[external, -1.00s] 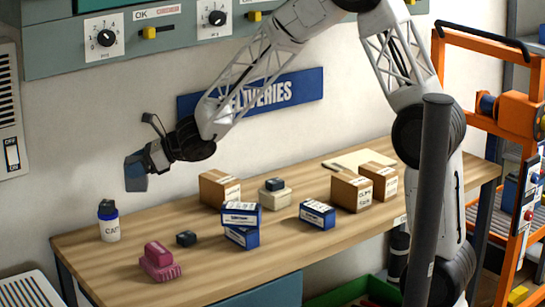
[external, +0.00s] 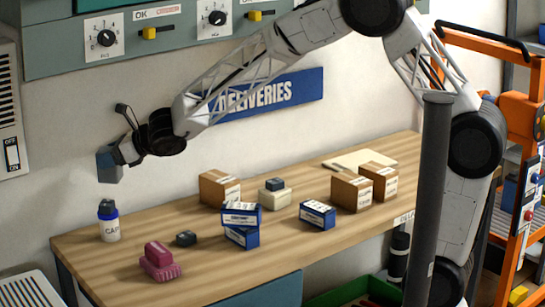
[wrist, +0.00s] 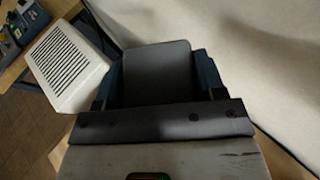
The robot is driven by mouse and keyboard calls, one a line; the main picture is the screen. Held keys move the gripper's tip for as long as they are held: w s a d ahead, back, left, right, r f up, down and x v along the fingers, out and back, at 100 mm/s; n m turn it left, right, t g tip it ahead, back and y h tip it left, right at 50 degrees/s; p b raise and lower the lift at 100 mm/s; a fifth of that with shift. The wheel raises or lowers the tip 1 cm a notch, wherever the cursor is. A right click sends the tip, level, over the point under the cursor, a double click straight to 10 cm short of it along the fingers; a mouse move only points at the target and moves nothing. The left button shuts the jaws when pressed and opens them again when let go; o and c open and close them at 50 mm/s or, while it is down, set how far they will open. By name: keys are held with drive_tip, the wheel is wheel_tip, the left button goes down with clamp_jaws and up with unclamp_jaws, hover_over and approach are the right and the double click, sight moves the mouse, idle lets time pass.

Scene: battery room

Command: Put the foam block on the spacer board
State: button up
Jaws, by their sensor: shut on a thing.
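My gripper (external: 110,165) is high above the table's left end, near the wall, and points left and down. It is shut on a flat-faced grey block, which seems to be the foam block (wrist: 158,72) and fills the space between the dark blue fingers in the wrist view. In the external view the block and fingers blend into one blue-grey shape. A thin pale board, seemingly the spacer board (external: 360,159), lies flat at the table's back right, far from my gripper. Cardboard boxes partly hide its front edge.
A white vented unit (wrist: 70,65) is at left in the wrist view.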

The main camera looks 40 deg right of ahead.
drive_tip(key=shift+s+a+r+m+h, duration=0.15)
drive_tip(key=shift+s+a, duration=0.05)
drive_tip(key=shift+a, duration=0.35)
drive_tip(key=shift+s+a+r+m+h, duration=0.1)
drive_tip(key=shift+s+a+m+h, duration=0.05)
drive_tip(key=shift+a, duration=0.4)
drive_tip(key=shift+s+a+f+m+t, duration=0.15)
drive_tip(key=shift+s+a+t, duration=0.15)
drive_tip(key=shift+a, duration=0.25)
drive_tip(key=shift+s+a+m+t, duration=0.2)
drive_tip(key=shift+s+a, duration=0.1)
drive_tip(key=shift+a, duration=0.2)
drive_tip(key=shift+f, duration=0.1)
drive_tip(key=shift+d+h, duration=0.1)
drive_tip(key=shift+h, duration=0.2)
